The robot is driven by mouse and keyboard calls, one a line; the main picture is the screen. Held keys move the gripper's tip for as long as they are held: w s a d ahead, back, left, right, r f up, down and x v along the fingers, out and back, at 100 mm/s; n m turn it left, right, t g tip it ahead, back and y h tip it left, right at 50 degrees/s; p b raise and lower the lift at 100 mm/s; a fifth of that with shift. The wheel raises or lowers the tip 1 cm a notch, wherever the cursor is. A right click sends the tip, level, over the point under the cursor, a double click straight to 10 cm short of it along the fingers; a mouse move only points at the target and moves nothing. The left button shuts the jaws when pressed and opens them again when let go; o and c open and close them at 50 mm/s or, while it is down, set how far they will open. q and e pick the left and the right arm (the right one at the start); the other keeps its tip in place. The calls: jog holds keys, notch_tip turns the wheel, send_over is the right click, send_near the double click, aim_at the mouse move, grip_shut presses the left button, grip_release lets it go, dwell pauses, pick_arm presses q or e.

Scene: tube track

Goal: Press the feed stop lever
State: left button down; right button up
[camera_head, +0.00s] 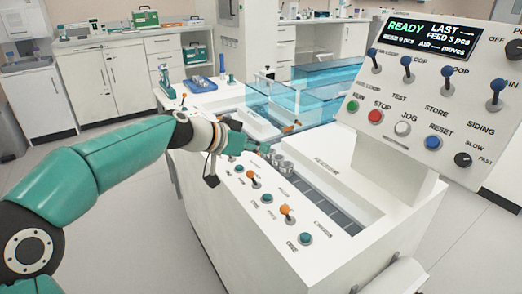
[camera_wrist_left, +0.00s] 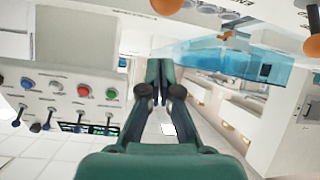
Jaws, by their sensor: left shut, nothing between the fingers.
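My left gripper (camera_head: 262,147) reaches in from the left over the white machine's top, near the row of controls. In the left wrist view its dark green fingers (camera_wrist_left: 157,82) are together with nothing between them. Orange-knobbed levers stand on the machine top; one (camera_head: 252,176) is just below the gripper in the head view and another (camera_head: 287,211) is nearer. Orange knobs also show at the top (camera_wrist_left: 167,5) and right edge (camera_wrist_left: 312,45) of the left wrist view. The small labels are unreadable, so I cannot tell which is the feed stop lever. My right gripper is out of view.
A tilted control panel (camera_head: 440,80) with blue-tipped switches, coloured buttons and a lit display stands at the right. Green buttons (camera_head: 267,198) sit between the levers. Open floor is at the left.

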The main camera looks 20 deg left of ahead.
pick_arm(q)
jog(key=s+a+r, duration=0.2)
jog(key=s+a, duration=0.3)
jog(key=s, duration=0.1)
jog(key=shift+s, duration=0.3)
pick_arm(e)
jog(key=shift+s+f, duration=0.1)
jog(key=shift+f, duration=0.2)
pick_arm(q)
jog(key=shift+a, duration=0.1)
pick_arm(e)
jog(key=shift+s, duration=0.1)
